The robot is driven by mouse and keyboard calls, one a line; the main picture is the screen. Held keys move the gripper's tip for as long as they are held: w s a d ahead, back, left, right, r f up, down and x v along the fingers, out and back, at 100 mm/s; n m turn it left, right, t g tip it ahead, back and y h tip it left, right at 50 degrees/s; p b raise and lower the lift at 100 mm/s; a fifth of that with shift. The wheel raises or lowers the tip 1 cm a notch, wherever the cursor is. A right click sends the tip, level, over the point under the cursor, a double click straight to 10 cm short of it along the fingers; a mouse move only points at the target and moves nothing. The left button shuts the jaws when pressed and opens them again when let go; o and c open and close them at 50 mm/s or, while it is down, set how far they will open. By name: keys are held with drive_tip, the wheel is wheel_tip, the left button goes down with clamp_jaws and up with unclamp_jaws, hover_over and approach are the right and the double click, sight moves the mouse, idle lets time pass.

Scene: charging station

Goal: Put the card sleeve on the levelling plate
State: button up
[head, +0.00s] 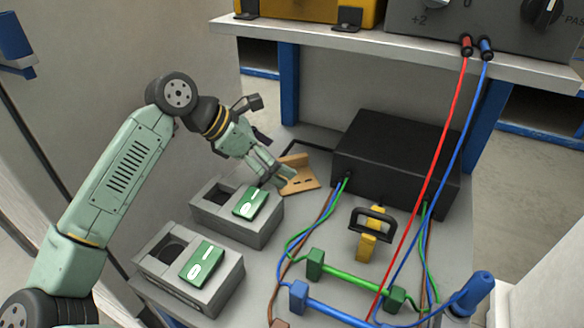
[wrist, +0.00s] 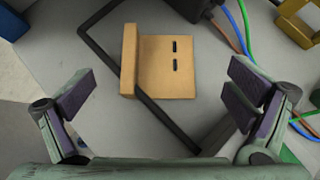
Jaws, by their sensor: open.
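A tan piece (head: 298,177) with a raised edge and two dark slots lies on the grey bench; it may be the card sleeve, but I cannot be sure. It also shows in the wrist view (wrist: 165,68), its raised edge on the left. My gripper (head: 277,180) is open and empty beside it in the head view. In the wrist view my gripper's fingertips (wrist: 160,88) are spread wide, one either side of the tan piece, apart from it. I cannot tell which thing is the levelling plate.
Two grey blocks (head: 262,232) with green tops stand left of the tan piece. A black box (head: 395,150) with cables stands to its right. A thin black strip (wrist: 172,122) runs close to the tan piece. A yellow-and-black handled part (head: 368,235) stands nearer the front.

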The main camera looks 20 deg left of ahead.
sight(306, 175)
drive_tip(key=p+x, duration=0.2)
drive_tip(key=x, duration=0.3)
drive_tip(key=shift+w+d+f, duration=0.1)
drive_tip(key=shift+d+f, duration=0.1)
drive_tip(key=shift+d, duration=0.1)
drive_tip(key=shift+c, duration=0.2)
drive_tip(key=c, duration=1)
drive_tip(key=shift+o, duration=0.2)
drive_tip(key=shift+r, duration=0.1)
